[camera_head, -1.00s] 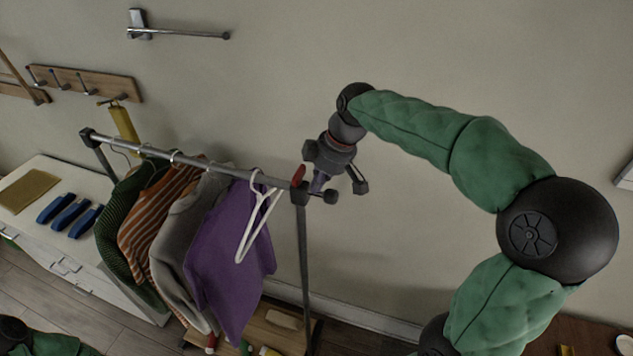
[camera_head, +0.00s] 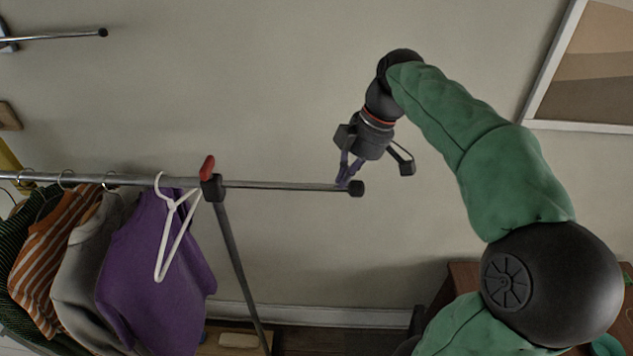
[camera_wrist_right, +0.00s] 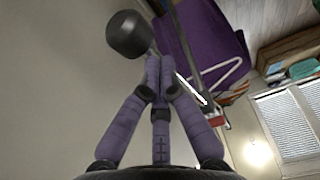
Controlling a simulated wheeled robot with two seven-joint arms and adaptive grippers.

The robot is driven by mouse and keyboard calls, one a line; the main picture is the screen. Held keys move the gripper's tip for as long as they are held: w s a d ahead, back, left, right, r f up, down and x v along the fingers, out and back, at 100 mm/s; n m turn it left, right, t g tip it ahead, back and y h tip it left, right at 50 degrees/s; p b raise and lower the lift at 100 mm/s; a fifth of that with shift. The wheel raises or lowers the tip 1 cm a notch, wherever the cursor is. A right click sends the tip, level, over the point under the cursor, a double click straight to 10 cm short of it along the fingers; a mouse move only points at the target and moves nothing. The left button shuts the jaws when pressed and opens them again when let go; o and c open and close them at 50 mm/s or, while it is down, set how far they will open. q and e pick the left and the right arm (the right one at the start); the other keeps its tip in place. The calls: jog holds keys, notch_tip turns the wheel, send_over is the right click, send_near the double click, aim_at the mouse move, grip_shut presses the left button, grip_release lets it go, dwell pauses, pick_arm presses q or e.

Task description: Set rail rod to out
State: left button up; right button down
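The rail rod (camera_head: 280,186) is a thin grey metal bar. It sticks out well to the right of the rack's upright, from a black collar with a red lever (camera_head: 207,168), and ends in a black knob (camera_head: 356,188). My right gripper (camera_head: 345,180) is at the rod just left of the knob. In the right wrist view its purple fingers (camera_wrist_right: 158,88) are closed together around the rod, beside the knob (camera_wrist_right: 130,35). The fingers hide part of the rod. My left gripper is not in view.
An empty white hanger (camera_head: 170,230) hangs left of the collar, by a purple garment (camera_head: 150,265) and other clothes on the rail. A wall bar (camera_head: 55,37) is at upper left and a framed picture (camera_head: 590,75) at upper right. The wall behind the rod is bare.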

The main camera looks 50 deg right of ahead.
aim_at(358, 184)
jog(key=shift+s+d+b, duration=0.4)
jog(key=shift+s+d, duration=0.75)
jog(key=shift+s, duration=0.2)
jog(key=shift+r, duration=0.1)
jog(key=v, duration=1.2)
jog(key=shift+d, duration=0.1)
